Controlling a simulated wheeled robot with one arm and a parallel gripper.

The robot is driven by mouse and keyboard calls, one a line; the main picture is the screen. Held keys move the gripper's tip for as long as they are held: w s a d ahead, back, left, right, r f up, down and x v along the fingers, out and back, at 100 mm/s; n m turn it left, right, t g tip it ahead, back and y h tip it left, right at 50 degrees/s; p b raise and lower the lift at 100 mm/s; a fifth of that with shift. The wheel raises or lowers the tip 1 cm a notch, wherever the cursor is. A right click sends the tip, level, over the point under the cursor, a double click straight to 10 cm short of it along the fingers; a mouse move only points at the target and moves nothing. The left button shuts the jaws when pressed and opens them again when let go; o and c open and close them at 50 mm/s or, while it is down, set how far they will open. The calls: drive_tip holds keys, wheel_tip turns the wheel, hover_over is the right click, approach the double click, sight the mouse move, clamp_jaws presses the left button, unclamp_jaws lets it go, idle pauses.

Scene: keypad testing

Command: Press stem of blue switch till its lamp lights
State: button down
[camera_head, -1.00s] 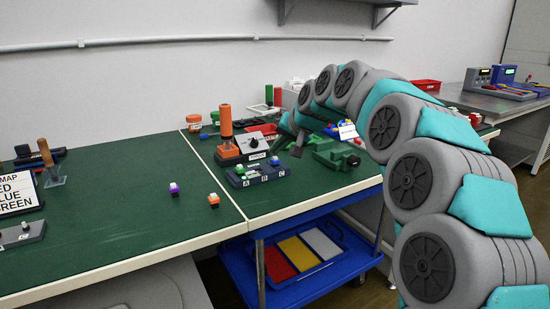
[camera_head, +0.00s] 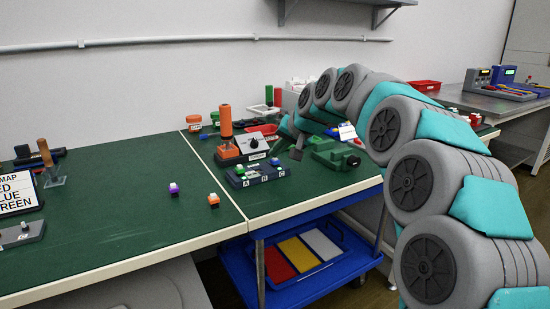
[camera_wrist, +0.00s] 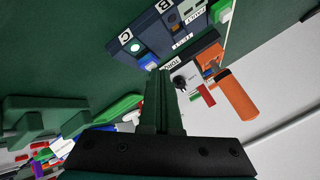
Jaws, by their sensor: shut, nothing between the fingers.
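The dark blue switch box (camera_head: 262,177) with labels A, B and C stands on the green table, right of the seam. It also shows in the wrist view (camera_wrist: 140,25). The blue switch (camera_wrist: 149,62) sits at the C end, and in the head view it (camera_head: 275,161) is at the box's right back. A round pale lamp (camera_wrist: 135,47) beside the C label looks bright. A green switch (camera_wrist: 222,14) is at the far end. My gripper (camera_wrist: 160,73) is shut and empty, its tips just beside the blue switch in the picture; contact cannot be told.
An orange-handled device (camera_head: 226,125) and a black dial unit (camera_head: 254,142) stand behind the box. A green block-shaped fixture (camera_head: 335,154) lies to the right. The table's front edge (camera_head: 300,209) is near.

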drive_tip(key=shift+r+p, duration=0.4)
drive_tip(key=shift+r, duration=0.4)
drive_tip(key=shift+r, duration=0.1)
wheel_tip(320, 180, up, 5)
drive_tip(key=p, duration=0.2)
drive_tip(key=shift+p, duration=0.3)
idle(0.4)
drive_tip(key=s+d+f+g+h, duration=0.2)
drive_tip(key=s+d+f, duration=0.4)
drive_tip(key=s, duration=1.1)
drive_tip(key=s+d+f+g+h, duration=0.2)
drive_tip(key=s+d+f+g, duration=0.2)
drive_tip(key=s, duration=1.2)
drive_tip(key=s+d+f+n+g+h, duration=0.1)
drive_tip(key=s+d+f+g+h, duration=0.1)
drive_tip(key=s+d+f, duration=0.8)
drive_tip(key=s+f, duration=0.4)
drive_tip(key=s, duration=0.3)
drive_tip(key=shift+s+f+g, duration=0.3)
drive_tip(key=shift+s+g, duration=0.05)
drive_tip(key=shift+g, duration=0.05)
